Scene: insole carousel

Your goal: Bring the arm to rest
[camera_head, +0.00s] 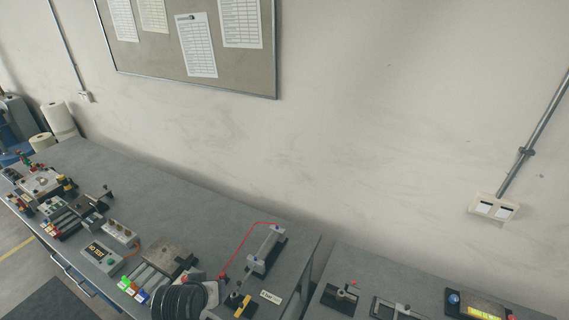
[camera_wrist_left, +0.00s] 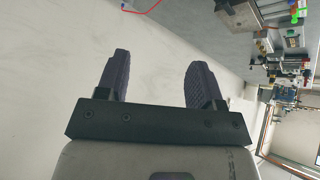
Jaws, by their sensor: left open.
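My left gripper (camera_wrist_left: 158,80) shows in the left wrist view with its two dark ribbed fingers spread apart and nothing between them. Behind the fingers is only the pale wall, with the bench to the right of the picture. My right gripper is not in either view.
A grey workbench (camera_head: 130,200) runs along the wall with several fixtures on it. A noticeboard (camera_head: 160,65) hangs above.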

